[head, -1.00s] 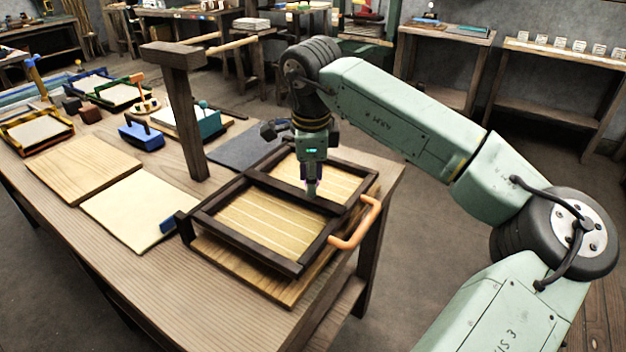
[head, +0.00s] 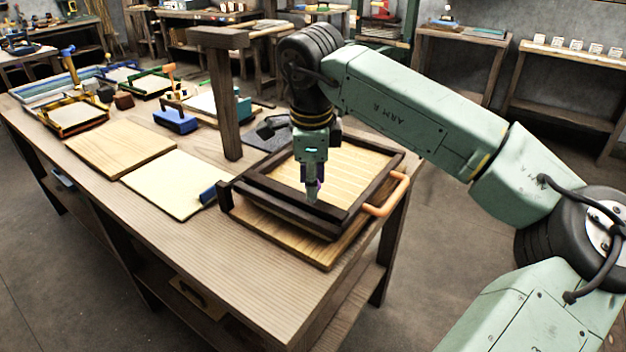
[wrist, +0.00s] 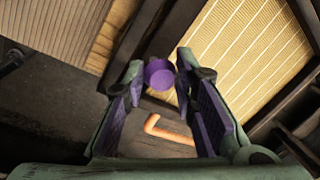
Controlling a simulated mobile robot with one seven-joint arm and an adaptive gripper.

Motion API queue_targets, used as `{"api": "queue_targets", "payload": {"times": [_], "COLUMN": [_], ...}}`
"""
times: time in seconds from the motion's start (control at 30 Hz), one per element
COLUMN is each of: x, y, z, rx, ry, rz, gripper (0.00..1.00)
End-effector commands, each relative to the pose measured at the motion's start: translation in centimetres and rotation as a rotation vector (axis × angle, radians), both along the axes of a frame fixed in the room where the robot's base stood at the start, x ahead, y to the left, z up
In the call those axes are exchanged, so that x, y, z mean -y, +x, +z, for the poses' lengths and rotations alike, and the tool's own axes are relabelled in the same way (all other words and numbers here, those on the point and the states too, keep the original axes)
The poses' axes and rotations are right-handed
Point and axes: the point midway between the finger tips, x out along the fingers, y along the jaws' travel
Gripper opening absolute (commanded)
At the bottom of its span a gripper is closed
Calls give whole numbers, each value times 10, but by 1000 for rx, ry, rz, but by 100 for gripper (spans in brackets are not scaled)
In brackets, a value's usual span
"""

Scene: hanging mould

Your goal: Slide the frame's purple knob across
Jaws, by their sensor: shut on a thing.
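The dark wooden frame (head: 390,174) lies on a light board on the bench in the head view. Pale lined mesh (head: 350,168) fills it. A dark crossbar (head: 268,190) sits close to the frame's near-left side. The purple knob (wrist: 160,72) shows in the wrist view between my fingertips. My gripper (head: 312,192) points down over the crossbar and is shut on the knob. In the head view the fingers hide most of the knob. An orange handle (head: 387,196) sticks out from the frame's right side; it also shows in the wrist view (wrist: 165,131).
A dark wooden post (head: 228,110) with a top arm stands behind the frame. A cream sheet (head: 170,183) and a wooden board (head: 120,148) lie to the left. A blue block (head: 176,121) and smaller moulds (head: 77,115) stand farther back. The bench front is clear.

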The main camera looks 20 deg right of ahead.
Motion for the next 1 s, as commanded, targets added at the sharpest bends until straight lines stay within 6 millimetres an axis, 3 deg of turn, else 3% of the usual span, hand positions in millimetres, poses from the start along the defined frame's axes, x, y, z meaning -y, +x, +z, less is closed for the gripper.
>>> {"api": "queue_targets", "payload": {"times": [0.27,0.3,0.6,1.0], "x": [-4,-4,-3,-2], "y": [-3,-3,-2,-3], "z": [-1,-1,-1,8], "rx": [-9,-10,-7,-5], "ry": [5,5,4,2], "rz": [7,7,6,3], "gripper": [0,26,46,46]}}
